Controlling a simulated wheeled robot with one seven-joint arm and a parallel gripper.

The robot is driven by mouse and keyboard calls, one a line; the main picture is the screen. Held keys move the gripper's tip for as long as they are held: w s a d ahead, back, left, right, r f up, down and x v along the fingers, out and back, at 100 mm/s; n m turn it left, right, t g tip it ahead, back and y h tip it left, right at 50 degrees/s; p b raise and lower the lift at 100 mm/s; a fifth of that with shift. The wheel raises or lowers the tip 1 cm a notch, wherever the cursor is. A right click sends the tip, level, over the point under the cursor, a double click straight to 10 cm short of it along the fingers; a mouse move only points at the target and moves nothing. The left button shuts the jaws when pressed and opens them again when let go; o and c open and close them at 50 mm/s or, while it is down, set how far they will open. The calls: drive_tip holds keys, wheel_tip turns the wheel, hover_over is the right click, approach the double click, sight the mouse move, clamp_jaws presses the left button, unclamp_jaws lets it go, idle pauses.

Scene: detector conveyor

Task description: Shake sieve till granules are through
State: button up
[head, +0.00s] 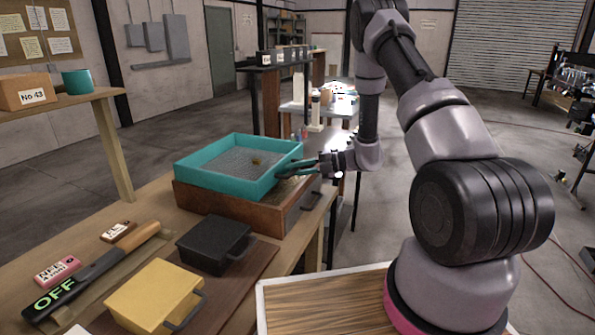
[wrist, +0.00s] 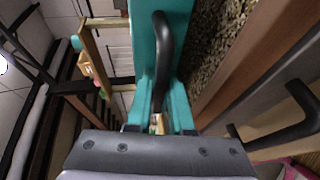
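The teal sieve (head: 190,178) is a square tray with a grey mesh floor, sitting over a wooden box (head: 244,218) on the bench. A small brownish clump (head: 257,161) lies on the mesh. My gripper (head: 300,169) is at the sieve's right side. In the wrist view, the sieve's teal wall (wrist: 143,30) and black handle (wrist: 163,60) run down between my fingers (wrist: 160,108), which appear closed on the handle; contact is partly hidden. Brown granules (wrist: 213,45) show beside the sieve wall, inside the wooden box's rim (wrist: 243,62).
A black lidded box (head: 213,245) and a yellow one (head: 155,297) stand in front of the sieve. A dark bar marked OFF (head: 60,293) and a pink block (head: 57,270) lie left. A shelf with a carton (head: 24,92) and teal cup (head: 77,81) is at left.

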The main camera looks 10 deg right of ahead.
drive_tip(key=shift+a, duration=0.1)
drive_tip(key=v, duration=1)
drive_tip(key=shift+d+r, duration=0.1)
drive_tip(key=shift+d, duration=0.3)
idle(0.6)
drive_tip(key=s+a+r+n+g+h, duration=0.2)
drive_tip(key=s+r+n+h, duration=0.1)
drive_tip(key=s+r+n, duration=0.45)
drive_tip(key=s+a+r+n+g+h, duration=0.2)
drive_tip(key=s+r+n+h, duration=0.15)
drive_tip(key=r+n, duration=0.65)
drive_tip(key=s+d+r+n+t+h, duration=0.1)
drive_tip(key=s+r+n+t+h, duration=0.1)
drive_tip(key=s+r+n, duration=0.2)
drive_tip(key=s+d+r+n+t+h, duration=0.2)
drive_tip(key=s+r+n+t, duration=0.1)
drive_tip(key=s+n, duration=0.3)
drive_tip(key=s+d+r+n+t+h, duration=0.1)
drive_tip(key=s+r+n+t+h, duration=0.2)
drive_tip(key=r+n, duration=0.3)
drive_tip(key=shift+s+d+r+n, duration=0.1)
drive_tip(key=shift+s+d+n, duration=0.05)
drive_tip(key=shift+s+n, duration=0.7)
